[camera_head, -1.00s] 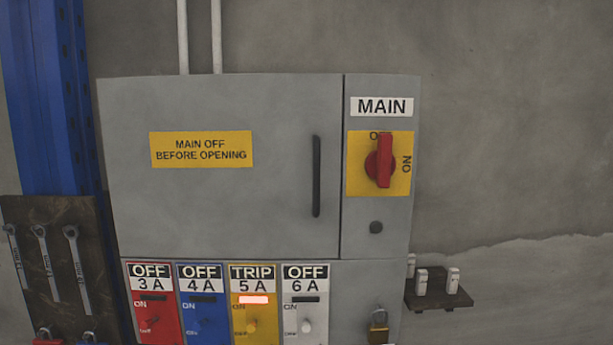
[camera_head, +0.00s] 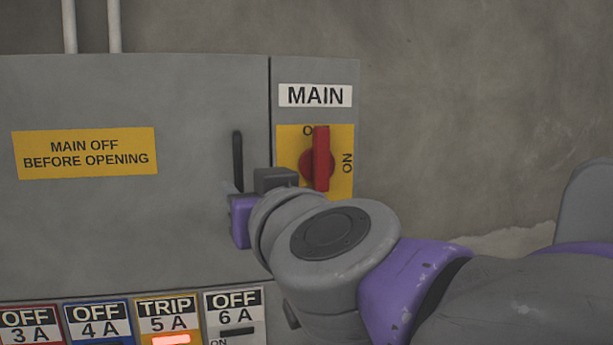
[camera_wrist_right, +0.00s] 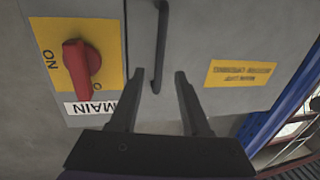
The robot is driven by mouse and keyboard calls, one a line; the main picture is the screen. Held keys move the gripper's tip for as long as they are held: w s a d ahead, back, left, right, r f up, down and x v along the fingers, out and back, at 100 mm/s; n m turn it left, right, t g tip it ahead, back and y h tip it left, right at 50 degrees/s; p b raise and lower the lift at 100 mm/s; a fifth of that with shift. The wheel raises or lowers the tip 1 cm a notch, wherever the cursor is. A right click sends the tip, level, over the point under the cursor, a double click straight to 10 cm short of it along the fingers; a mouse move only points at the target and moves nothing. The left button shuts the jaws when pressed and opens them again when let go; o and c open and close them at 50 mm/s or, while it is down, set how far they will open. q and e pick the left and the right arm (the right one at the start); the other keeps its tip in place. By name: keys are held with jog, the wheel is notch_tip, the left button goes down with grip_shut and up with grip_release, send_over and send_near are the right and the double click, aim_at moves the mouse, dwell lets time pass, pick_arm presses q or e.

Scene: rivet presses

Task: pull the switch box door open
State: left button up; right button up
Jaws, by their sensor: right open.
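The grey switch box door (camera_head: 200,100) is shut, with a yellow "MAIN OFF BEFORE OPENING" label (camera_head: 85,153). Its black upright bar handle (camera_head: 238,160) is near the door's right edge. My right gripper (camera_head: 238,205) is in front of the handle's lower part and hides it. In the wrist view, turned upside down, my right gripper's two fingers (camera_wrist_right: 159,78) are open. The handle (camera_wrist_right: 161,45) shows between their tips; I cannot tell how deep it sits between them. No contact is visible. My left gripper is out of view.
The red main switch (camera_head: 321,158) is upright on its yellow plate, right of the handle and close to my right wrist. Below the door are breaker labels, with the 5 A one (camera_head: 168,310) reading TRIP and lit. Bare wall lies right of the box.

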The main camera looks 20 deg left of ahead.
aim_at(240, 180)
jog(key=p+x, duration=0.1)
jog(key=x, duration=0.6)
jog(key=shift+w, duration=0.1)
jog(key=shift+f, duration=0.1)
grip_shut()
dwell(1.1)
